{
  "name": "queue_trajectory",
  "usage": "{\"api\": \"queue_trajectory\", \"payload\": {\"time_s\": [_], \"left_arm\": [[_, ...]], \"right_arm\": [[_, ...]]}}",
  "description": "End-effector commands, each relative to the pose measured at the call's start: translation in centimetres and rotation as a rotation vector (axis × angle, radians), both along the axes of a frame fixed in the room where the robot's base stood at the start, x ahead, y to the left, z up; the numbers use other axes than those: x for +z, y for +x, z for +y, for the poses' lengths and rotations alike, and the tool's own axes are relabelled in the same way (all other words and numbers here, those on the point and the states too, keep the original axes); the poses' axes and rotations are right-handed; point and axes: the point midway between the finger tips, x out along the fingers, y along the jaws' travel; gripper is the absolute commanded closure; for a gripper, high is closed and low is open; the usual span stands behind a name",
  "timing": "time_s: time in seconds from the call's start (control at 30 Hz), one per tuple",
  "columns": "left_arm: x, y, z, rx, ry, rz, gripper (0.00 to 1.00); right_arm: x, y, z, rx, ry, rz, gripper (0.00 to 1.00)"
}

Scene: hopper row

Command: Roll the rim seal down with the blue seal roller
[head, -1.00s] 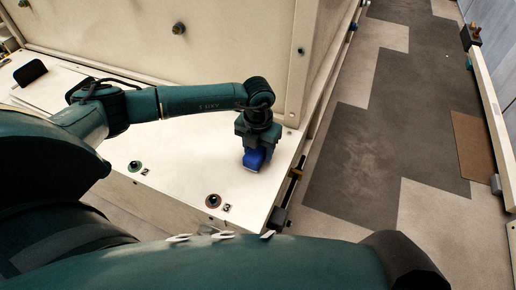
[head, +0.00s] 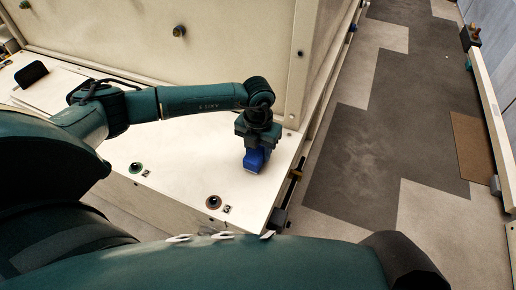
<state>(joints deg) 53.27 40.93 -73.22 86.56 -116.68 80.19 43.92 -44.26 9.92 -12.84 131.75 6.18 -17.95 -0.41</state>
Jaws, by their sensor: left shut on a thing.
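The blue seal roller (head: 255,160) is in my left gripper (head: 257,146), near the right end of the white worktop (head: 180,180). My left gripper is shut on it and points downward. The roller's lower end is at or just above the worktop; I cannot tell if it touches. I cannot make out the rim seal. My right gripper is not in view; a large teal arm link of mine covers the bottom of the view.
A cream panel (head: 220,50) stands behind. A dark tablet-like thing (head: 31,74) is at the left. The patchwork floor (head: 360,150) to the right is clear.

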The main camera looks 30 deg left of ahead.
Motion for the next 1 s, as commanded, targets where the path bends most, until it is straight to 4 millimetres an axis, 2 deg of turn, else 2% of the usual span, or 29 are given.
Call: {"api": "queue_trajectory", "payload": {"time_s": [0.47,1.0], "left_arm": [[0.3,0.0,0.0,0.000,0.000,-0.001,0.87],[4.6,0.0,0.0,0.000,-0.001,-0.001,0.87]], "right_arm": [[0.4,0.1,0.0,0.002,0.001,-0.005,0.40],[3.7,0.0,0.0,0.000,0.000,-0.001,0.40]]}}
